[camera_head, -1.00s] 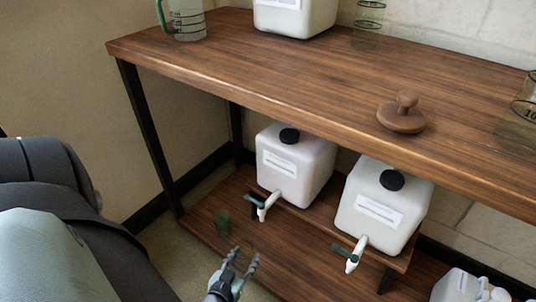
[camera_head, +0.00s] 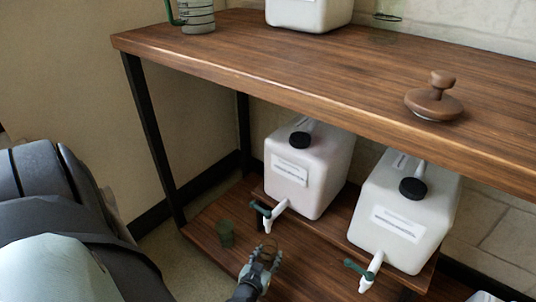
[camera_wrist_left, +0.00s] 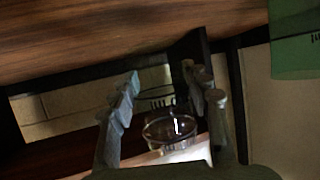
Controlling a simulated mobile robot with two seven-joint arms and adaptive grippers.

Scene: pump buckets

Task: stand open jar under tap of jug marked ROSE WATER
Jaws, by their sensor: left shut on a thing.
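My left gripper (camera_head: 266,256) is shut on a clear open glass jar (camera_head: 269,249), just in front of and slightly below the tap (camera_head: 273,212) of the left lower jug (camera_head: 308,172). The jar also shows between the fingers in the left wrist view (camera_wrist_left: 170,128). The right lower jug (camera_head: 404,212) has a similar tap (camera_head: 368,272) with a green lever. Both jugs are white with black caps and front labels too small to read, so I cannot tell which is ROSE WATER. My right gripper is not in view.
A small green cup (camera_head: 225,233) stands on the lower shelf (camera_head: 206,222), left of my gripper. The wooden tabletop (camera_head: 300,75) overhangs the jugs and carries a knobbed wooden lid (camera_head: 434,102), a green-handled measuring jug (camera_head: 196,16) and another white jug (camera_head: 308,12).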

